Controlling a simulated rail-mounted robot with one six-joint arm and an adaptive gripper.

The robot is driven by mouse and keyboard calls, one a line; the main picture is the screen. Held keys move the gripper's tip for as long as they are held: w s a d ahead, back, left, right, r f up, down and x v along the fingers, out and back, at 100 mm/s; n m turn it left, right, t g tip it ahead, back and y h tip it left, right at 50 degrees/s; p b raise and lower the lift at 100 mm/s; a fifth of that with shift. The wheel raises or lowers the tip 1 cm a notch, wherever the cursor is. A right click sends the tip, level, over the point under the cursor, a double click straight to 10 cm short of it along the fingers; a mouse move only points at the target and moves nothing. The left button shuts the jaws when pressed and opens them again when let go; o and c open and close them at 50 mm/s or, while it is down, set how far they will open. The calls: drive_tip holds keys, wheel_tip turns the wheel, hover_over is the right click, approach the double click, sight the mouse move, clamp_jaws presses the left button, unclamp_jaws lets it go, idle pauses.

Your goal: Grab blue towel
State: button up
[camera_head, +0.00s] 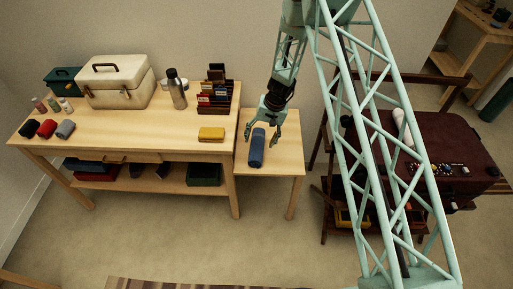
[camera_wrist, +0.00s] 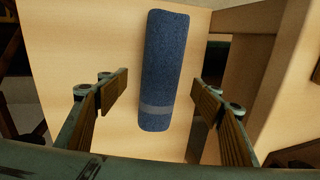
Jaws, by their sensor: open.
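The blue towel (camera_head: 257,150) is rolled up and lies lengthwise on a small light-wood side table (camera_head: 281,167) in the head view. In the wrist view the towel (camera_wrist: 165,70) is upright in the picture, with a lighter band near its lower end. My gripper (camera_head: 263,128) is above the far part of the towel. In the wrist view my gripper (camera_wrist: 160,95) is open, with one finger on each side of the towel and a visible gap on both sides. Nothing is held.
A larger workbench (camera_head: 128,131) stands left of the side table. It bears a yellow folded cloth (camera_head: 211,134), a dark bottle (camera_head: 177,92), an organizer (camera_head: 217,93) and a cream case (camera_head: 116,82). A dark red suitcase (camera_head: 450,145) is at the right.

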sight(258, 142)
drive_tip(key=shift+f, duration=0.1)
drive_tip(key=shift+b+x, duration=0.45)
drive_tip(key=shift+x, duration=2.05)
drive_tip(key=shift+a, duration=0.15)
drive_tip(key=shift+c, duration=0.7)
drive_tip(key=c, duration=0.9)
drive_tip(key=shift+a+p+v, duration=0.2)
drive_tip(key=shift+v, duration=0.7)
drive_tip(key=shift+a+p+v, duration=0.2)
drive_tip(key=shift+a+v, duration=0.05)
drive_tip(key=shift+v, duration=0.65)
drive_tip(key=s+d+b, duration=0.1)
drive_tip(key=s, duration=0.3)
drive_tip(key=s+d+b, duration=0.1)
drive_tip(key=s+b, duration=0.1)
drive_tip(key=s, duration=0.2)
drive_tip(key=s+d+r+b, duration=0.1)
drive_tip(key=s, duration=0.3)
drive_tip(key=shift+s+d+r, duration=0.1)
drive_tip(key=shift+s+d, duration=0.25)
drive_tip(key=shift+s+d+r+b, duration=0.1)
drive_tip(key=shift+s+d+b, duration=0.1)
drive_tip(key=shift+s+b, duration=0.35)
drive_tip(key=shift+s+d+r+b, duration=0.15)
drive_tip(key=shift+s+b, duration=0.15)
drive_tip(key=shift+s, duration=0.45)
